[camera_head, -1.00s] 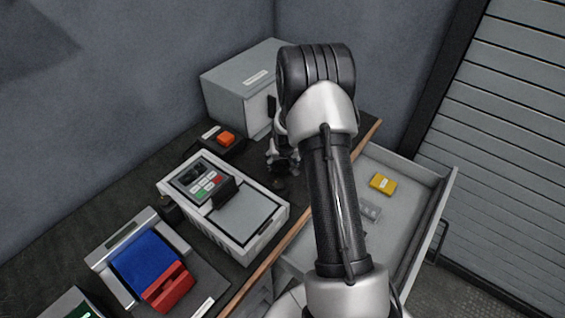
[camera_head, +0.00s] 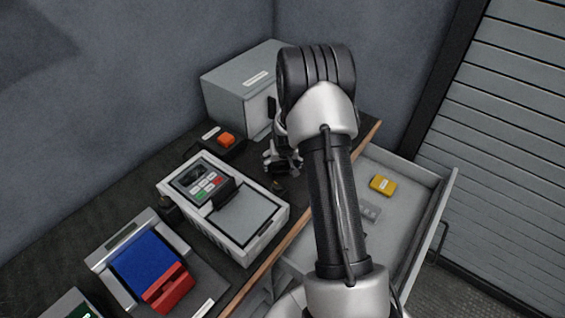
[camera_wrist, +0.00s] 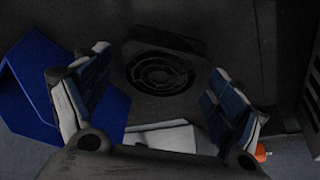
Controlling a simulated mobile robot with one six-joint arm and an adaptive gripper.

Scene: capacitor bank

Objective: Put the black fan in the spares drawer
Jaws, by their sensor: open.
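The black fan (camera_wrist: 161,72), a dark square with a round ringed grille, lies below my gripper in the wrist view. My gripper (camera_wrist: 158,66) is open, with one blue-padded finger to each side of the fan. No contact with the fan shows. In the head view my gripper (camera_head: 283,160) is low over the dark bench, between the grey cabinet and the white keypad device, and the fan cannot be made out clearly there. The spares drawer (camera_head: 418,208) is pulled open at the right, partly hidden by my arm.
The drawer holds a yellow box (camera_head: 383,185) and a small grey part (camera_head: 370,211); bare floor lies around them. The grey cabinet (camera_head: 235,95), an orange-button box (camera_head: 226,139), the keypad device (camera_head: 240,215) and a blue-and-red unit (camera_head: 148,263) stand on the bench.

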